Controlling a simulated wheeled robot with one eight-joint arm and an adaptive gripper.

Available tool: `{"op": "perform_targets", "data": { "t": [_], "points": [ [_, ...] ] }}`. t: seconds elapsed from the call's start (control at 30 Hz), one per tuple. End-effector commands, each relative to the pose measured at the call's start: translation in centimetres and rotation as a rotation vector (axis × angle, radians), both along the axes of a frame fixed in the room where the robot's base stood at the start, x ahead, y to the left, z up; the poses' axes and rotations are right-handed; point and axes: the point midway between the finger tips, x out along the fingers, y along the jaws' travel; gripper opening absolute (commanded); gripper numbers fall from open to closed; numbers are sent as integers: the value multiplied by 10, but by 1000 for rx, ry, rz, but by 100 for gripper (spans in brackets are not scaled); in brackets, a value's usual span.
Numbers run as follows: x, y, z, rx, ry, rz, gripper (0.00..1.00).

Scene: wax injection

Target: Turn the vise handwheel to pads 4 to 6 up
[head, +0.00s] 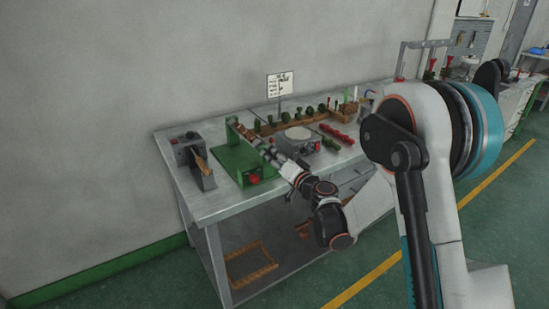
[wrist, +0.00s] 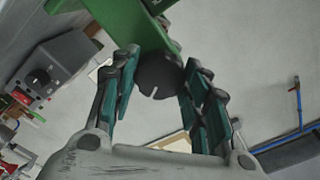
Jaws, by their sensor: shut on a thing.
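The green vise (head: 240,163) stands on the bench, with an upright green part at its back left. It also shows in the wrist view as a green body (wrist: 125,22) at the top. The vise handwheel (wrist: 158,76) is a dark round disc with a notch in its rim, between my two teal-padded fingers. My gripper (wrist: 162,62) is shut on the handwheel. In the head view my gripper (head: 246,135) reaches over the vise from the right, and the handwheel is hidden there. Pad numbers cannot be read.
A grey box (head: 194,163) stands left of the vise. A grey unit with a round pale top (head: 298,140) stands to the right, near red pieces (head: 337,135) and a wooden rack (head: 290,125). A sign (head: 280,84) stands behind. The bench's front left corner is clear.

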Motion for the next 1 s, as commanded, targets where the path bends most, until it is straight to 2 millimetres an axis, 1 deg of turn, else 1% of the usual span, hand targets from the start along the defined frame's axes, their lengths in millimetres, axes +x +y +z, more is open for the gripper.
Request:
{"op": "perform_targets", "data": {
  "t": [1.0],
  "points": [
    [0, -1, 0, 420, 283, -2, 18]
  ]
}}
